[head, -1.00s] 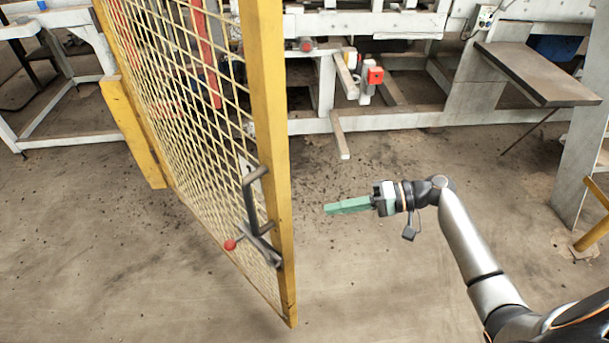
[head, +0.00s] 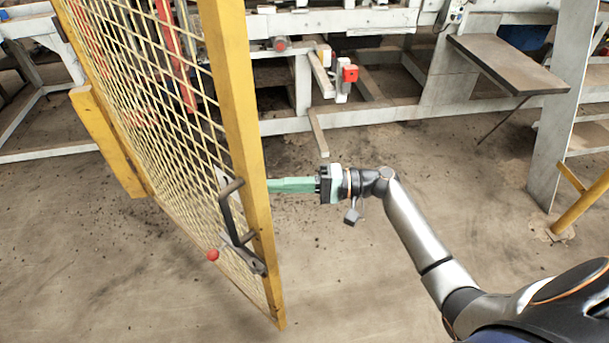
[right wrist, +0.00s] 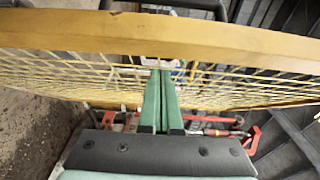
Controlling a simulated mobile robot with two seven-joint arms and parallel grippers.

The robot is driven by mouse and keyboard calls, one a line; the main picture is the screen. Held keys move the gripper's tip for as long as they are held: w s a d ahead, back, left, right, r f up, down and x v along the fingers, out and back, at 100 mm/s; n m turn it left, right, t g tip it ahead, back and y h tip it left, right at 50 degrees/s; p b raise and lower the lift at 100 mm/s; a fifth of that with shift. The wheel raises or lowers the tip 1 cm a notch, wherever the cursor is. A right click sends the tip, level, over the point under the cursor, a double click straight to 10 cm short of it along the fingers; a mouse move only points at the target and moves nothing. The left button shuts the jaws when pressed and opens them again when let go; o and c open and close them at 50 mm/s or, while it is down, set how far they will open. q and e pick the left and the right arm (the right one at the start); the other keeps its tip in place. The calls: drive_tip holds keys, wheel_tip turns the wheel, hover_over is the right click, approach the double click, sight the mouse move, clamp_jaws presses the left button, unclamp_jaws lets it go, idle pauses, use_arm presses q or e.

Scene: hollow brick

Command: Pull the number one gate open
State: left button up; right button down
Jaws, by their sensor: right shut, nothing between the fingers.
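The gate (head: 232,120) is a yellow frame with wire mesh. It stands swung out at an angle at the left of the head view. A dark bent handle (head: 228,212) and a lever with a red knob (head: 213,255) are on its mesh side near the free edge post. My right gripper (head: 272,186) is shut and empty, its green fingers pointing left at the post's right side. In the right wrist view its fingertips (right wrist: 160,76) end by the yellow post (right wrist: 70,30), with mesh beyond. Whether they touch is unclear. My left gripper is out of view.
A white machine frame (head: 390,115) with a brown shelf (head: 507,64) stands behind. A yellow rail (head: 582,215) stands at the right. A short yellow post (head: 108,142) stands by the gate's far side. The concrete floor right of the gate is open.

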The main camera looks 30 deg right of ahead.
drive_tip(key=shift+s+a, duration=0.3)
drive_tip(key=shift+a, duration=0.3)
drive_tip(key=shift+s+a, duration=0.25)
drive_tip(key=shift+a, duration=0.35)
drive_tip(key=shift+p, duration=0.3)
